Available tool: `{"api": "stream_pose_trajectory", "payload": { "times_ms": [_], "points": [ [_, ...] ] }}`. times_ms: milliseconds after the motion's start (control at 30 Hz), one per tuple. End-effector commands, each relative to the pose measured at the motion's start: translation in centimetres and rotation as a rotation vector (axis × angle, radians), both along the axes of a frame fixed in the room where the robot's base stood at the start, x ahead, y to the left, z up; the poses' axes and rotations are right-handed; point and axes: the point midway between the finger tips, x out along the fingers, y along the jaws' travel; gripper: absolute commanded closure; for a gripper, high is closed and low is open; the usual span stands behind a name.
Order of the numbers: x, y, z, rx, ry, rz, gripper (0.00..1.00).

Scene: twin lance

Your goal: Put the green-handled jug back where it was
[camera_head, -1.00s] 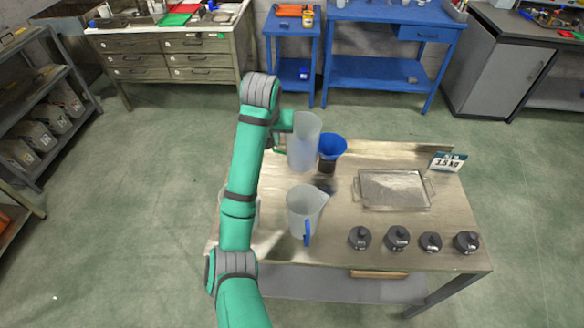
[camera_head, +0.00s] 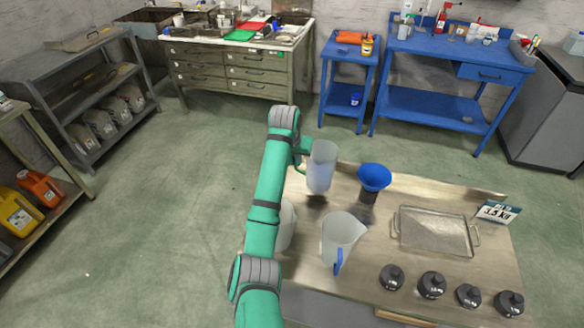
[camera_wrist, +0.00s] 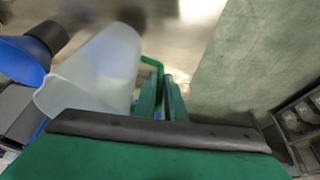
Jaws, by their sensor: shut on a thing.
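A translucent jug (camera_head: 321,167) is at my gripper, at the far left part of the steel table (camera_head: 300,262). In the wrist view the jug (camera_wrist: 100,70) is tilted in the picture, and its green handle (camera_wrist: 152,66) runs between the jaws. My gripper (camera_wrist: 163,95) is shut on that handle. In the head view my gripper (camera_head: 302,150) is partly hidden by my arm. A shadow lies on the table below the jug, so it seems held just above the top. A second jug with a blue handle (camera_head: 338,262) stands nearer on the table.
A blue funnel (camera_head: 374,178) on a dark holder stands right of the held jug. Another pale vessel (camera_head: 287,225) is partly hidden behind my arm. A metal tray (camera_head: 433,230), a 3.5 KG sign (camera_head: 497,211) and several black weights (camera_head: 432,284) occupy the right side.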

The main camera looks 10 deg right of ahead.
Motion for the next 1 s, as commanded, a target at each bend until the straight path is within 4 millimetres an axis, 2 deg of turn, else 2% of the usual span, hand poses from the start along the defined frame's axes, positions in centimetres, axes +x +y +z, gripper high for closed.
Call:
{"api": "stream_pose_trajectory", "payload": {
  "times_ms": [367, 600, 967, 1000],
  "points": [
    [1.5, 1.0, -2.1, -0.001, -0.002, 0.0, 1.0],
    [1.5, 1.0, -4.9, -0.001, -0.002, 0.0, 1.0],
    [1.5, 0.9, -5.2, -0.002, -0.002, 0.0, 1.0],
    [1.4, 0.9, -5.4, 0.0, -0.001, 0.0, 0.88]
  ]
}}
